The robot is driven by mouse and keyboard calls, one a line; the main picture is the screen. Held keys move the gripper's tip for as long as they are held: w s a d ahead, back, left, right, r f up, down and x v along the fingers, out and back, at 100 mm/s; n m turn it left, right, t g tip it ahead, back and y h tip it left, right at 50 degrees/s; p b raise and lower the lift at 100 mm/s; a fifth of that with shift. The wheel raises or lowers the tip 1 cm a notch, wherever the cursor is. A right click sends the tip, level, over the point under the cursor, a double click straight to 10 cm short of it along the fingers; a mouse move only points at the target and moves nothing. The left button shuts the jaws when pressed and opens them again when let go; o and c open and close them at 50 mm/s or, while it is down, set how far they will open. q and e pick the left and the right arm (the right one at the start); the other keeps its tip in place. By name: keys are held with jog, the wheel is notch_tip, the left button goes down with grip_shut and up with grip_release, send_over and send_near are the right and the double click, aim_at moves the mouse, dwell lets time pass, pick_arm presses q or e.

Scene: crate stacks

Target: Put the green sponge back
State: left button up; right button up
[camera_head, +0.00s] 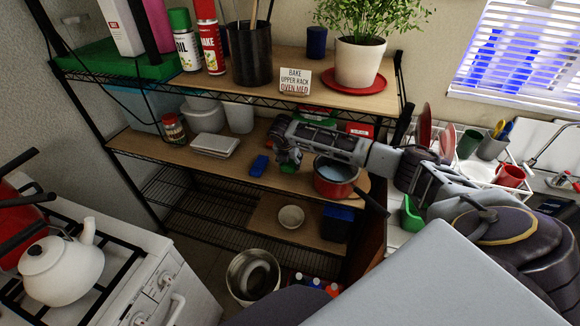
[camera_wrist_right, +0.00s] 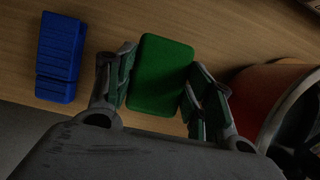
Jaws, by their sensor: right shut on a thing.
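The green sponge (camera_wrist_right: 160,74) is between the two fingers of my right gripper (camera_wrist_right: 160,95) in the right wrist view. The fingers touch or nearly touch its long sides, and the gripper is shut on it. In the head view my right gripper (camera_head: 288,160) is over the middle wooden shelf (camera_head: 215,168), reaching in from the right. The gripper hides most or all of the sponge there. Whether the sponge rests on the shelf or is just above it, I cannot tell. My left gripper is not in view.
A blue block-like item (camera_wrist_right: 59,57) lies left of the sponge; it also shows on the shelf (camera_head: 259,165). A red pot (camera_head: 333,182) stands close to the right of the gripper, its handle sticking out. The upper shelf (camera_head: 205,82) is above.

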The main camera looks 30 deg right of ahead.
aim_at(289, 163)
jog(key=shift+f, duration=1.55)
jog(key=shift+f+p, duration=0.1)
jog(key=shift+p, duration=0.2)
jog(key=o, duration=1)
jog(key=shift+v, duration=1)
jog(key=v, duration=0.3)
jog(key=shift+s+a+b, duration=0.3)
jog(key=shift+s+a, duration=1)
jog(key=shift+a, duration=0.25)
jog(key=shift+s+a+b, duration=0.3)
jog(key=shift+s+a, duration=1)
jog(key=shift+a, duration=0.25)
jog(key=shift+s+a+b, duration=0.3)
jog(key=shift+s+a, duration=1)
jog(key=shift+a, duration=0.25)
